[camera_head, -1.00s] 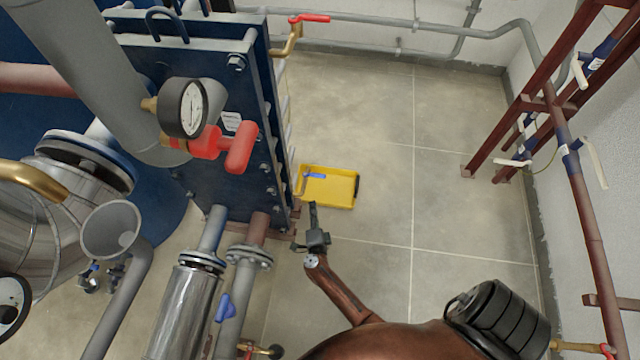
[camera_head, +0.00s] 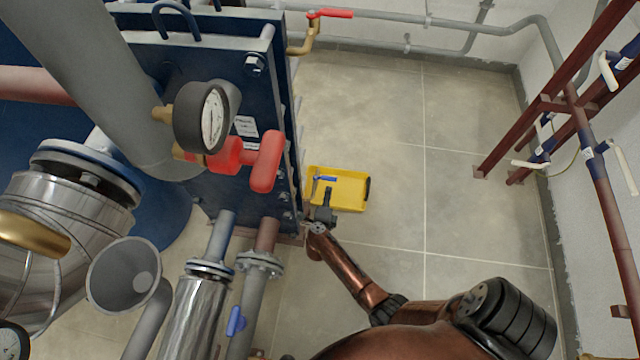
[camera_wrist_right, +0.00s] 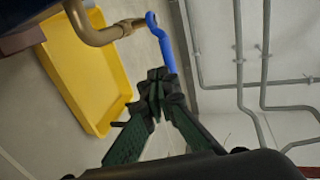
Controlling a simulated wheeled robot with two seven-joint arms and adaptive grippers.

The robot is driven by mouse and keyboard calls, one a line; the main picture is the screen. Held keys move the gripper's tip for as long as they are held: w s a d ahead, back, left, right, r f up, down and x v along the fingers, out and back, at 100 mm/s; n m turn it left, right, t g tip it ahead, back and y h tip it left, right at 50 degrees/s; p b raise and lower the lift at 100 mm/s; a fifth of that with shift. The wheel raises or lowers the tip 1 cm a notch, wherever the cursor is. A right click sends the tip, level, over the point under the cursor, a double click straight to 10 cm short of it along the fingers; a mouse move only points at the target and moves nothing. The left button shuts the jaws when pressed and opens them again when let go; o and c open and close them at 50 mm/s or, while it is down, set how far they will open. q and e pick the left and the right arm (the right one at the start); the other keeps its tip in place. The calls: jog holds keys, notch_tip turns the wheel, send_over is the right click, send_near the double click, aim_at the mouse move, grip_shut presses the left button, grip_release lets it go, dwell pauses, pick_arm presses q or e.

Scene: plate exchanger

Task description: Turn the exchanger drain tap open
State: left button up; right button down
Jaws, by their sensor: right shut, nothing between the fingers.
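The drain tap's blue lever (camera_head: 327,179) sits low at the exchanger's front corner, above a yellow tray. In the right wrist view the blue lever (camera_wrist_right: 162,45) joins a brass tap body (camera_wrist_right: 108,33). My right gripper (camera_head: 328,191) is shut and empty, with its fingertips just below the lever in the head view. In the right wrist view the closed fingertips (camera_wrist_right: 158,76) are right at the lever's free end. I cannot tell whether they touch it. My left gripper is not in view.
The yellow tray (camera_head: 350,203) lies on the floor beneath the tap. The blue exchanger (camera_head: 190,85) stands left, with a red-handled valve (camera_head: 266,162) and gauge (camera_head: 212,117) in front. A red pipe rack (camera_head: 545,105) stands right. The floor between is clear.

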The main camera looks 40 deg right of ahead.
aim_at(325, 178)
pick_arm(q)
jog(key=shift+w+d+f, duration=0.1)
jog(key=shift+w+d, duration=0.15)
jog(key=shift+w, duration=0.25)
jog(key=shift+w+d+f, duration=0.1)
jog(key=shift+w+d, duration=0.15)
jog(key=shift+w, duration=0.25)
pick_arm(e)
jog(key=shift+w+d+r, duration=0.2)
jog(key=shift+w+d, duration=0.7)
jog(key=shift+a, duration=0.1)
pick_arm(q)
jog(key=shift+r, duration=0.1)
